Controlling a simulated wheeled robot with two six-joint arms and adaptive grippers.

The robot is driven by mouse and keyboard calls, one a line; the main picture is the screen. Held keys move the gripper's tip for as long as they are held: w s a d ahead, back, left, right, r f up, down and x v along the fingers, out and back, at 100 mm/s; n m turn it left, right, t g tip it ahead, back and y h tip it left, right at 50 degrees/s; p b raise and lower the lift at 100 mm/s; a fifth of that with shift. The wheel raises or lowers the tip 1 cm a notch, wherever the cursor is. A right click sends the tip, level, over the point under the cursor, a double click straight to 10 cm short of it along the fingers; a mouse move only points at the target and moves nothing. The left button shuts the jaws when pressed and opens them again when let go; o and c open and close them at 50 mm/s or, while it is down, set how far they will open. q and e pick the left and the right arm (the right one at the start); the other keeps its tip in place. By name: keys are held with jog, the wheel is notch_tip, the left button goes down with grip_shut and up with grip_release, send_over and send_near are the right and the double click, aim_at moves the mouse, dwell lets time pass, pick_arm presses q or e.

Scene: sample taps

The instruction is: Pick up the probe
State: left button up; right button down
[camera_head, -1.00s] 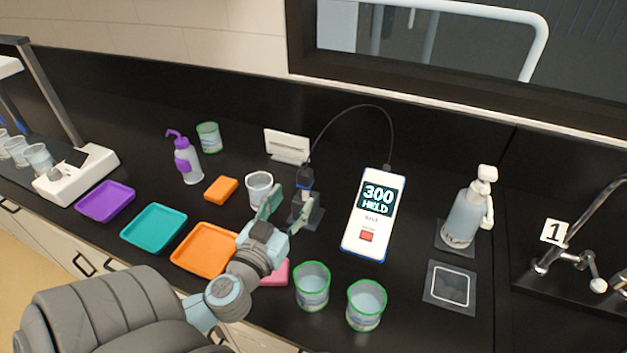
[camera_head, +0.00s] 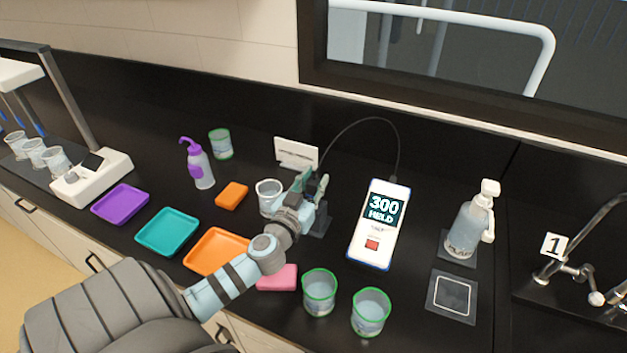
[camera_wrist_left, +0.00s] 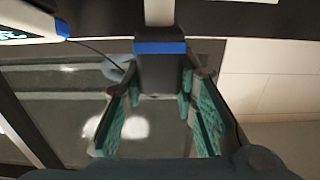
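The probe (camera_wrist_left: 160,70) is a dark block with a blue band. In the left wrist view it shows between my left gripper's two fingertips (camera_wrist_left: 160,88), close to both teal pads. Whether the pads press on it cannot be made out. In the head view my left gripper (camera_head: 311,184) is at the probe's stand (camera_head: 318,222), and its fingers and wrist hide most of the probe. A dark cable runs from there to the white meter (camera_head: 380,225), which reads 300 HELD. My right gripper is not in view.
A clear cup (camera_head: 268,196) stands just left of the gripper and a white card (camera_head: 296,153) behind it. Two green-rimmed cups (camera_head: 319,291) (camera_head: 370,311) stand in front. Orange (camera_head: 205,258), teal (camera_head: 166,231) and purple (camera_head: 120,204) trays lie left. A pump bottle (camera_head: 466,228) stands right.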

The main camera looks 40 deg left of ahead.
pick_arm(q)
jog(key=c, duration=0.4)
